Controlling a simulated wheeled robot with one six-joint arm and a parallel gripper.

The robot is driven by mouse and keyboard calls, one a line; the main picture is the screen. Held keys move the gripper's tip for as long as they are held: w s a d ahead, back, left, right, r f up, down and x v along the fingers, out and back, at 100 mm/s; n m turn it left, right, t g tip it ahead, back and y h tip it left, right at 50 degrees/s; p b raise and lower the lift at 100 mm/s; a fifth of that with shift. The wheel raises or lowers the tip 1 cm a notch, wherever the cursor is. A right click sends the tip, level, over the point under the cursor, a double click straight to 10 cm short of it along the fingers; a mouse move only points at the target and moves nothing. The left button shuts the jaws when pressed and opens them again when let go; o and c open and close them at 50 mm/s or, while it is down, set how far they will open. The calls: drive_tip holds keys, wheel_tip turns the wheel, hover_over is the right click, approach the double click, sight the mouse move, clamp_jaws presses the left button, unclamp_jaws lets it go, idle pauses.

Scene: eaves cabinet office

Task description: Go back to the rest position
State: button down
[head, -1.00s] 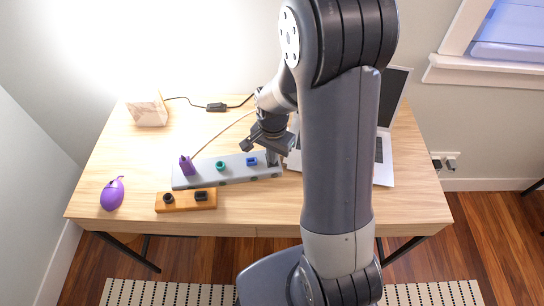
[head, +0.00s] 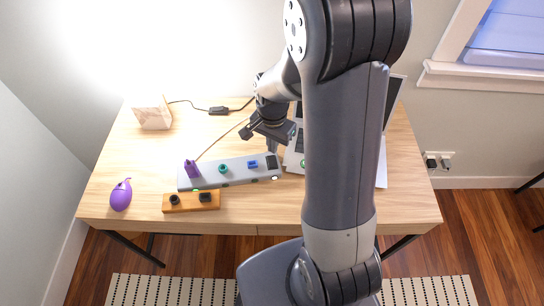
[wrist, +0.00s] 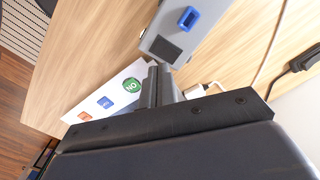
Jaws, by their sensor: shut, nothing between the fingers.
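My gripper (head: 272,145) hangs over the back right part of the desk, above and behind the right end of the grey bar (head: 238,174). Its fingers also show in the wrist view (wrist: 158,86), close together with nothing between them. The bar carries a purple piece (head: 192,168), a green ring (head: 223,168), a blue piece (head: 252,164) and a black square (head: 271,162) at its right end. In the wrist view the blue piece (wrist: 188,18) and the bar's end (wrist: 160,46) lie beyond the fingers, apart from them.
A laptop (head: 382,165) is partly hidden behind my arm. A wooden block (head: 190,208) with two black pieces sits in front of the bar. A cable with a black adapter (head: 218,111) runs behind.

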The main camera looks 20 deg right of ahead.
sight(273, 164)
drive_tip(key=shift+f, duration=0.1)
wheel_tip(273, 164, down, 7)
drive_tip(key=b, duration=0.5)
drive_tip(key=shift+b, duration=0.3)
drive_tip(key=shift+r, duration=0.2)
